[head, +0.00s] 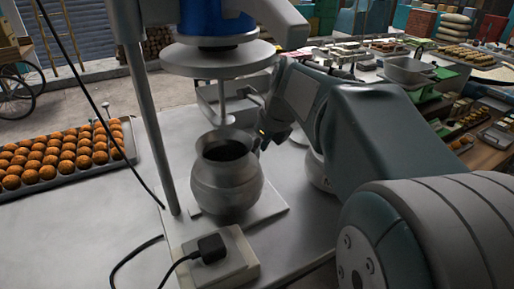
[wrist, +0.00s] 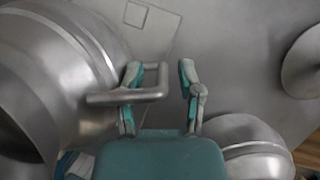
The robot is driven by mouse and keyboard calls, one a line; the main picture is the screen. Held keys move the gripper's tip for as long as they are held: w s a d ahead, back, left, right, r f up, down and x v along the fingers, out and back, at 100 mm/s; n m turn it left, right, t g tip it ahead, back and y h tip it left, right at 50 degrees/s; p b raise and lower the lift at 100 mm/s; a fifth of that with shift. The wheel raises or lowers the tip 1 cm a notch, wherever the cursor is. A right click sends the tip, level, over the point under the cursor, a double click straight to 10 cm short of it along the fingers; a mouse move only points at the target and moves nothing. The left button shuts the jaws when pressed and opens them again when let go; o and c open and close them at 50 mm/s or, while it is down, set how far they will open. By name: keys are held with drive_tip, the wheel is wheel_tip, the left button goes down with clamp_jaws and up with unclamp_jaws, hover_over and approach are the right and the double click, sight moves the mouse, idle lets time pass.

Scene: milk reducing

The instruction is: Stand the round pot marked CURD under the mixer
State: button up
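The round grey metal pot (head: 228,180) stands upright on the mixer's base plate (head: 268,207), below the mixer's disc (head: 218,58) and its thin shaft (head: 226,105). The shaft's lower end shows just behind the pot's mouth; I cannot tell whether it is inside. No CURD marking is readable. My gripper (head: 272,138) is at the pot's right side, near its rim. In the wrist view my gripper (wrist: 160,82) has its fingers apart, with a bent metal handle (wrist: 154,95) reaching between them. A large rounded metal body, seemingly the pot (wrist: 50,75), fills the left.
The mixer's post (head: 150,120) rises left of the pot. A box with a plug (head: 212,250) and black cables lie in front. A tray of round orange-brown sweets (head: 65,155) is at the left. The metal tabletop (head: 110,215) between is mostly clear.

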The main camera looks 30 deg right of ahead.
drive_tip(key=shift+d, duration=0.65)
drive_tip(key=shift+d+r, duration=0.2)
drive_tip(key=shift+r, duration=0.1)
drive_tip(key=v, duration=1.1)
drive_tip(key=shift+s+a+r, duration=0.2)
drive_tip(key=shift+a, duration=0.1)
drive_tip(key=shift+a, duration=0.15)
drive_tip(key=shift+s, duration=0.1)
